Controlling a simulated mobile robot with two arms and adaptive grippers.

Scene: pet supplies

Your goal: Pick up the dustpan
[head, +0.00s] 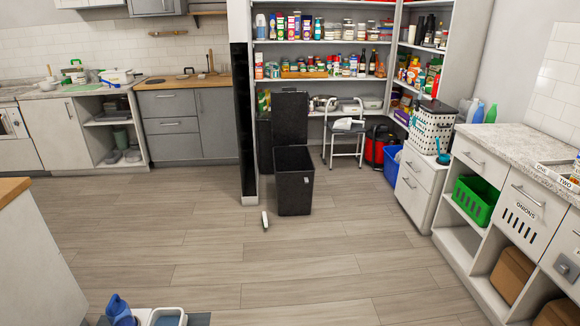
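I cannot clearly pick out the dustpan. A small white elongated object with a dark end (265,220) lies on the wooden floor in front of the black bin; it is too small to identify. A pale flat object (350,124) rests on the metal-framed chair (332,150) by the pantry shelves, and I cannot tell what it is. Neither of my grippers is in view.
A black open-lidded bin (295,190) stands before the shelves. A red canister (377,145) and a blue tub (392,158) are behind the right cabinets. A green crate (474,200) sits in the right counter. The middle floor (330,260) is mostly clear.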

